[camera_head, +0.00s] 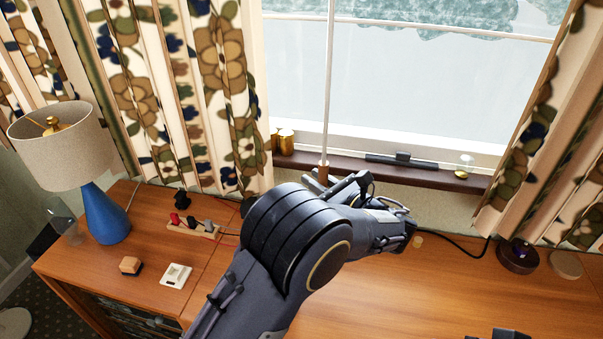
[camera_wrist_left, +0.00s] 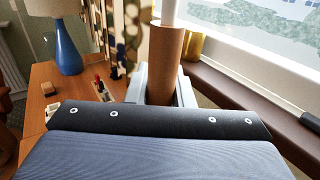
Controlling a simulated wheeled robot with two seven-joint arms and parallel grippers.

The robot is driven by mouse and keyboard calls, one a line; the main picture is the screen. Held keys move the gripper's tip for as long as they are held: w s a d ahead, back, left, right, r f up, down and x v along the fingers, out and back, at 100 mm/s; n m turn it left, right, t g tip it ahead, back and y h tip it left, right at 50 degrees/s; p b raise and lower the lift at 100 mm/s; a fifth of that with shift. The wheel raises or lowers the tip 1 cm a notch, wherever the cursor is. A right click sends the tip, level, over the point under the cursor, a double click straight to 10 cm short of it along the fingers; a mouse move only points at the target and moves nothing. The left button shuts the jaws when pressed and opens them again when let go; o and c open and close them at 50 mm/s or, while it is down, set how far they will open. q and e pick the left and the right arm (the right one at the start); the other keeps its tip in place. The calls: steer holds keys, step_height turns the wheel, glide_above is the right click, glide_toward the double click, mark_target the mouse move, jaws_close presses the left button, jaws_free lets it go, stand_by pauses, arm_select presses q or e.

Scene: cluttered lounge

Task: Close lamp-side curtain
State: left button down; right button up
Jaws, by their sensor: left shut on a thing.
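The lamp-side curtain (camera_head: 150,80), with a brown and blue floral print, hangs in folds at the left of the window. A white pull rod (camera_head: 328,90) with a brown wooden handle (camera_head: 323,168) hangs in front of the glass, to the right of this curtain's edge. My left gripper (camera_head: 322,182) is shut on the handle. In the left wrist view the handle (camera_wrist_left: 164,65) stands nearly upright between the fingers. The rod's top is out of view. A dark piece, perhaps my right gripper (camera_head: 497,334), shows at the bottom edge; its jaws cannot be made out.
A lamp with a blue base (camera_head: 104,214) stands on the wooden cabinet (camera_head: 120,200) at left. Another curtain (camera_head: 545,130) hangs at right.

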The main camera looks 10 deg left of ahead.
arm_select(q)
steer(key=shift+d, duration=0.2)
steer(key=c, duration=1.5)
jaws_free()
steer(key=shift+a, duration=0.1)
steer(key=shift+c, duration=0.2)
steer(key=b+v, duration=0.1)
steer(key=v, duration=0.7)
steer(key=shift+f, duration=0.1)
